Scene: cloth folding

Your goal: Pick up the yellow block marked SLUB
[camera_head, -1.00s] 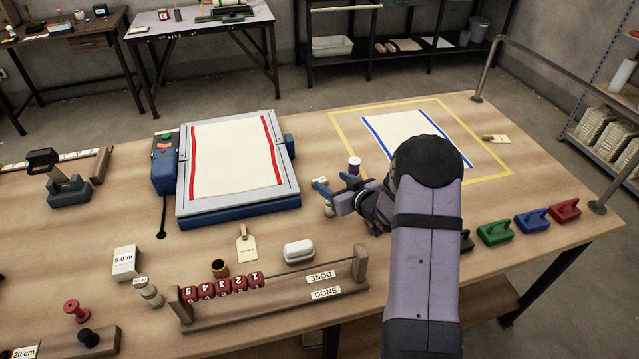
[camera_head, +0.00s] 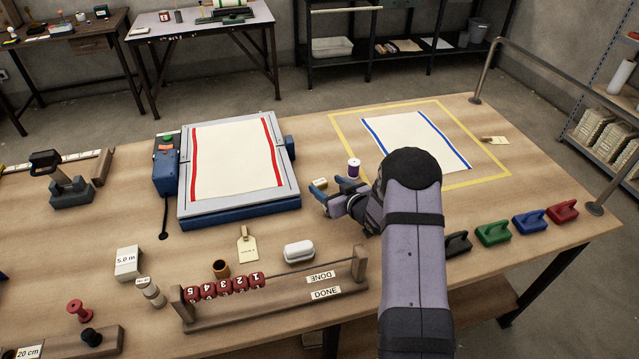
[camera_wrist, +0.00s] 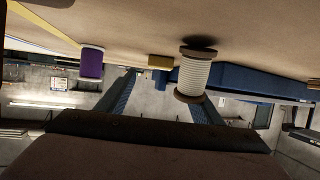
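In the wrist view, which looks upside down, a yellow block (camera_wrist: 160,62) shows between and beyond the fingertips. My gripper (camera_head: 328,188) is open, with its two blue fingers apart. It is low over the table, on the near side of the block and apart from it. The fingers also show in the wrist view (camera_wrist: 163,85), with nothing held between them.
A purple spool (camera_head: 353,168) stands right of the block. The blue-edged press (camera_head: 240,209) is to the left, a white rounded case (camera_head: 299,251) nearer.

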